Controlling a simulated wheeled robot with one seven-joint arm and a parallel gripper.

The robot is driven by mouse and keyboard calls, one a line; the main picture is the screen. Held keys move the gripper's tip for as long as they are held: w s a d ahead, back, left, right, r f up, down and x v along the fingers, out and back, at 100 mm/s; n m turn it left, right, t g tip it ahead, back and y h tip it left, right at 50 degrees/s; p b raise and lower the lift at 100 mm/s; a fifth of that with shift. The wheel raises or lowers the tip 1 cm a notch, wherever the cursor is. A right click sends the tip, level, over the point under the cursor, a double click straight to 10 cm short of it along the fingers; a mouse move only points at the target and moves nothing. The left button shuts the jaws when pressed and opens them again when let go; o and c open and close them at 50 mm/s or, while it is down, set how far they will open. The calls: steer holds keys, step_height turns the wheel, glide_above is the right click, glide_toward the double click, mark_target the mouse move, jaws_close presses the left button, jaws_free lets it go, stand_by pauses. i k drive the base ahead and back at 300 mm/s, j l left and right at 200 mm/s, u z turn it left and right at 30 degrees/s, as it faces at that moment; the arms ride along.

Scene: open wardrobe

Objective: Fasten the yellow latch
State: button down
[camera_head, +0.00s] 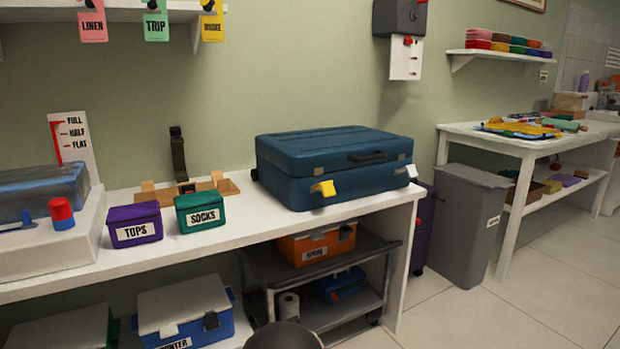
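A closed blue suitcase (340,165) lies flat on the white bench, its dark handle (367,157) on the front face. The yellow latch (323,188) is on the left part of the suitcase front, at the seam between lid and base. It appears to stick outward from the face, but it is too small to tell its exact position. A white latch (407,171) is at the right end of the front. My gripper is not in view. A dark rounded shape at the bottom edge may be part of my arm.
A purple TOPS box (135,224) and a green SOCKS box (200,212) stand left of the suitcase on the bench (255,222). A cart (315,285) is below. A grey bin (468,225) stands right. The floor (525,305) at lower right is clear.

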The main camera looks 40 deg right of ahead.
mark_target(327, 188)
steer(key=l+z, duration=0.15)
steer(key=z, duration=1.15)
